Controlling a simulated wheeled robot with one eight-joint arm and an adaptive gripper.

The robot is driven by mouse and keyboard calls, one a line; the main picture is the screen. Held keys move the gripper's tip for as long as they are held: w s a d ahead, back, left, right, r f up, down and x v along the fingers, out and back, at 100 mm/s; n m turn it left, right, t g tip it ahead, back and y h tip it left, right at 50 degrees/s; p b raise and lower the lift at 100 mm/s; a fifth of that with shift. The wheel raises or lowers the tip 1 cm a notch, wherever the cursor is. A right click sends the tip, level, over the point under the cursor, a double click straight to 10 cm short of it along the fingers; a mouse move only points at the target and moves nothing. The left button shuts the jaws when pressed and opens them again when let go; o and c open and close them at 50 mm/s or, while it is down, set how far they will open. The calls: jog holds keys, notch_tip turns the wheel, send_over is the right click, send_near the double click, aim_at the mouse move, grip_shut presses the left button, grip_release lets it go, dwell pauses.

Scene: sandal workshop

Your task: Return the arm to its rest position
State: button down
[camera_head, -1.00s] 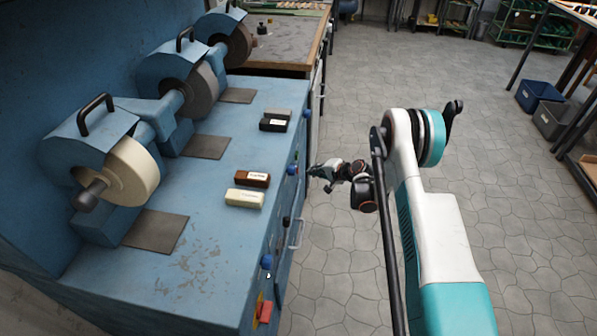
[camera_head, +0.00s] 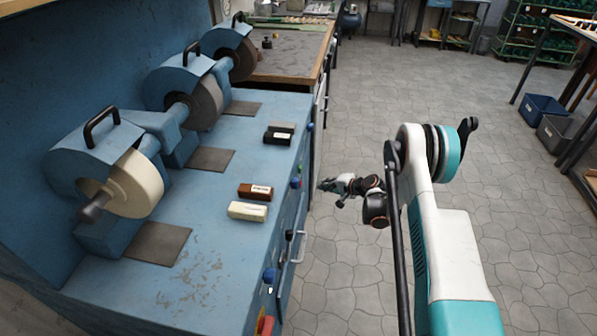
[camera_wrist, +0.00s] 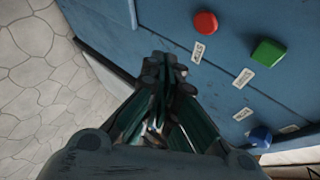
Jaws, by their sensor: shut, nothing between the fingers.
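My gripper (camera_head: 326,185) is at the end of my arm, over the floor just to the right of the blue grinding bench's front edge. In the wrist view my gripper (camera_wrist: 166,68) is shut and empty, with its fingers together. It points toward the blue front panel (camera_wrist: 215,75) of the bench. My white and teal arm fills the right part of the head view.
The blue bench (camera_head: 205,280) carries several grinding wheels (camera_head: 135,182), a brown block (camera_head: 255,191) and a cream block (camera_head: 248,210). Its front panel has a red button (camera_wrist: 206,22), a green button (camera_wrist: 267,52) and a blue knob (camera_wrist: 261,137). Stone floor (camera_head: 370,110) is open to the right.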

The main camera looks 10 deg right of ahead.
jog(key=shift+r, duration=0.1)
jog(key=s+a+r+n+g+h, duration=0.1)
jog(key=s+r+n, duration=0.15)
jog(key=r, duration=1.05)
jog(key=s+a+r+n+h, duration=0.1)
jog(key=s+r, duration=0.2)
jog(key=r, duration=1)
jog(key=s+a+r+h, duration=0.1)
jog(key=s+a+r, duration=0.1)
jog(key=s+r, duration=0.6)
jog(key=s+d+r+n+h, duration=0.1)
jog(key=s+r+n+h, duration=0.1)
jog(key=s, duration=1.4)
jog(key=s+r+n+g+h, duration=0.1)
jog(key=s+r+n+h, duration=0.1)
jog(key=s, duration=1.5)
notch_tip(320, 180, up, 2)
jog(key=shift+s+d+r+n, duration=0.1)
jog(key=shift+s+d+n, duration=0.25)
jog(key=shift+n, duration=0.5)
